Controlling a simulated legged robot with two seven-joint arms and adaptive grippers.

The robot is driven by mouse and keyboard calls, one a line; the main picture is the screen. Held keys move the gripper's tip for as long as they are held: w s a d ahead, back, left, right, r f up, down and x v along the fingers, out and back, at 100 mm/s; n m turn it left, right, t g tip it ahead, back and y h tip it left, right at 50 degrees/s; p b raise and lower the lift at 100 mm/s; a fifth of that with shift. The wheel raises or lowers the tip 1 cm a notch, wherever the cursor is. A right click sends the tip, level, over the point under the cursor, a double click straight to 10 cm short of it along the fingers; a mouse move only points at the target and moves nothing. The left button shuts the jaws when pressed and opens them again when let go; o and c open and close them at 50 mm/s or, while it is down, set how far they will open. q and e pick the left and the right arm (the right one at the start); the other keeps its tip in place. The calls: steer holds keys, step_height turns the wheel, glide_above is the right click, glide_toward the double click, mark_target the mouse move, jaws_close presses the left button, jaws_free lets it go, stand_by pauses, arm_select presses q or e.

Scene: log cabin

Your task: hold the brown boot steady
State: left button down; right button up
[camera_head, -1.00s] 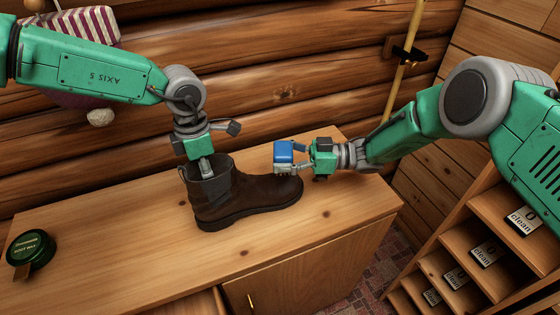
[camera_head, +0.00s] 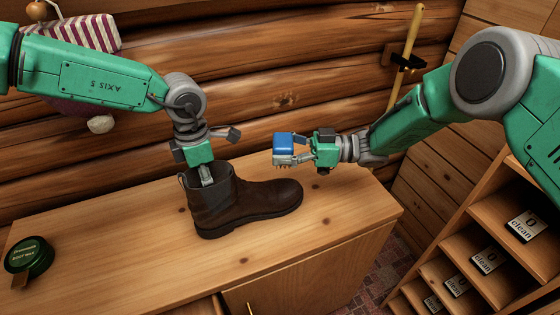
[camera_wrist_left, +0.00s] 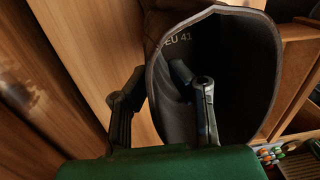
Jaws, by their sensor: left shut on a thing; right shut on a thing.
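The brown boot (camera_head: 245,205) stands upright on the wooden counter, toe to the right. My left gripper (camera_head: 206,172) is shut on the rim of its shaft. In the left wrist view, one finger goes inside the boot's opening (camera_wrist_left: 235,75), which is marked "EU 41", and the other stays outside. My right gripper (camera_head: 300,155) is shut on a blue brush (camera_head: 284,144) with short bristles facing down. The brush is above the boot's toe, apart from it.
A dark green tin (camera_head: 28,256) lies on the counter (camera_head: 120,245) at the left. A shelf (camera_head: 470,245) with "clean" labels stands at the right. A log wall is behind the counter, with a striped cloth (camera_head: 85,32) hanging at upper left.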

arm_select(q)
steer(key=c, duration=1.6)
jaws_free()
steer(key=shift+r, duration=0.1)
steer(key=shift+o, duration=1.2)
